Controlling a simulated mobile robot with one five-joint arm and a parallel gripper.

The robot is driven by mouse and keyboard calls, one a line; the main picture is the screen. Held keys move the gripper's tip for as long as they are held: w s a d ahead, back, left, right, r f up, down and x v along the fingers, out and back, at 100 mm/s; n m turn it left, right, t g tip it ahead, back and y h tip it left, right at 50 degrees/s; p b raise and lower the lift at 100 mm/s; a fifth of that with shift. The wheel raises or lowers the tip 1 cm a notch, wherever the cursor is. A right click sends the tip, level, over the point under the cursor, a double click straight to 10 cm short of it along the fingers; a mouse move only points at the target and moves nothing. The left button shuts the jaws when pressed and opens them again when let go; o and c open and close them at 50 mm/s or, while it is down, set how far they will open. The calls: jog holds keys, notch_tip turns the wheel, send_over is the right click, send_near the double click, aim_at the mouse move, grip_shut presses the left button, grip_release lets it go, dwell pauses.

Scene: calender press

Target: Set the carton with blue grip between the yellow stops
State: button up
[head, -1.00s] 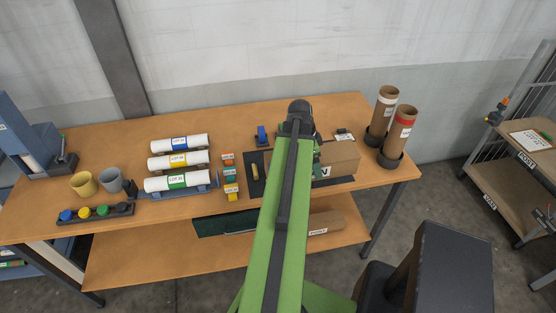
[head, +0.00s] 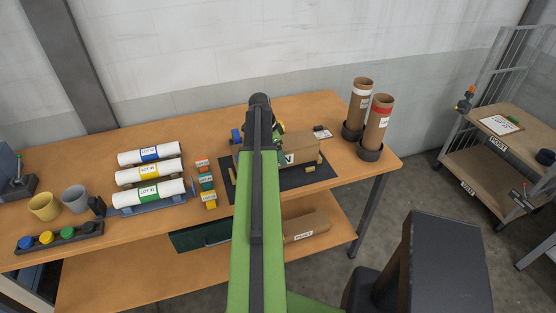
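The brown carton (head: 301,150) shows to the right of my arm, at the dark mat (head: 285,182) on the bench. Its left part and any blue grip on it are hidden behind my arm; part of a dark letter shows on its front. A small yellow stop (head: 232,175) shows on the mat left of my arm. Another small yellowish piece (head: 310,169), likely the other stop, shows in front of the carton's right end. My gripper is mostly hidden behind my arm near the carton's left part, so I cannot see its fingers or contact.
Labelled rolls (head: 149,173) lie on a rack at left, with small coloured blocks (head: 205,184) beside the mat. A blue object (head: 236,136) stands behind the mat. Two upright tubes (head: 377,123) stand at the bench's right end. Bare bench top lies right of the mat.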

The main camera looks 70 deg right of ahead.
notch_tip(320, 180, down, 4)
jog(key=b, duration=0.4)
jog(key=shift+f, duration=0.2)
jog(key=shift+r+p, duration=0.25)
jog(key=shift+p, duration=0.05)
jog(key=shift+f, duration=0.15)
jog(key=o, duration=1.3)
jog(key=p+v, duration=1.1)
jog(key=v, duration=0.1)
jog(key=shift+a+r+p, duration=0.1)
jog(key=shift+r+p, duration=0.15)
jog(key=shift+p, duration=0.15)
jog(key=shift+f, duration=0.1)
